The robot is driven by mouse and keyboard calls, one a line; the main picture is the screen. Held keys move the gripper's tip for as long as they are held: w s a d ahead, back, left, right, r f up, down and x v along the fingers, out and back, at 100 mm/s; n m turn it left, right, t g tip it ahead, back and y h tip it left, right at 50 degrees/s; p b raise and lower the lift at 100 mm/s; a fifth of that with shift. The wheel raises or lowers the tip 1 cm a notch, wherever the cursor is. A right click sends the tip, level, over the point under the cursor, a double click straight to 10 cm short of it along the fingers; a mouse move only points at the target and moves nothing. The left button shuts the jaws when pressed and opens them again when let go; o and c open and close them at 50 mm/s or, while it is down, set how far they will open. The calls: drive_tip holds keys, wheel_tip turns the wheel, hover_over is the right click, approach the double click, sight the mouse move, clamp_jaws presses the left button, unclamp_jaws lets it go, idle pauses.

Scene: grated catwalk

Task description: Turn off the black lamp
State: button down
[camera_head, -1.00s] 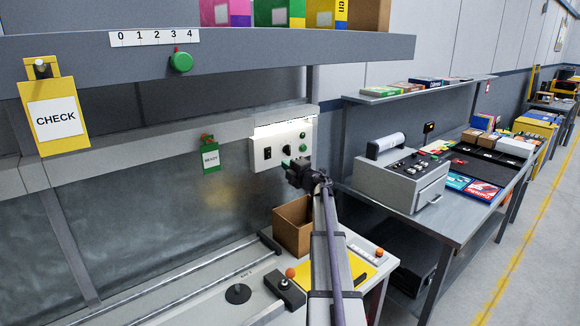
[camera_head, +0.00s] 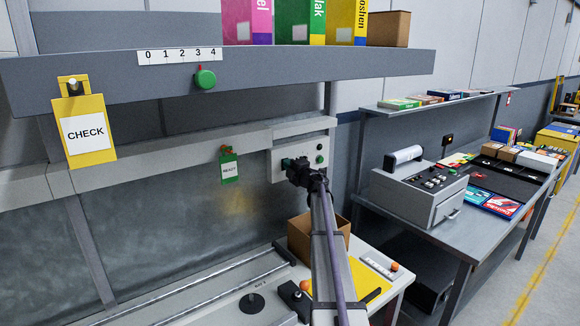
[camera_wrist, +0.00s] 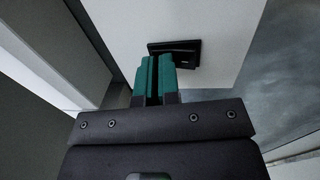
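A white control box (camera_head: 310,150) is mounted on the wall rail, with a green button (camera_head: 320,159) on its right part. My gripper (camera_head: 293,163) is in front of it and hides its left part. In the wrist view, my gripper (camera_wrist: 157,72) has its teal fingers close together with nothing visible held between them. A black switch (camera_wrist: 178,52) on the white box face is just beyond the fingertips; I cannot tell whether they touch it. The box front shows no bright glow. I cannot make out a separate black lamp body.
A grey shelf (camera_head: 110,80) with colored boxes overhangs the box. A yellow CHECK tag (camera_head: 85,133) and green READY tag (camera_head: 229,166) hang left of it. A cardboard box (camera_head: 300,236) is below. A grey machine (camera_head: 419,188) stands on the right bench.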

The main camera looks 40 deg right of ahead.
drive_tip(key=shift+w, duration=0.1)
drive_tip(key=s+r+p, duration=0.1)
drive_tip(key=s, duration=1.3)
drive_tip(key=shift+a+r+p, duration=0.25)
drive_tip(key=shift+r+p, duration=0.1)
drive_tip(key=shift+p, duration=0.05)
drive_tip(key=shift+d, duration=0.1)
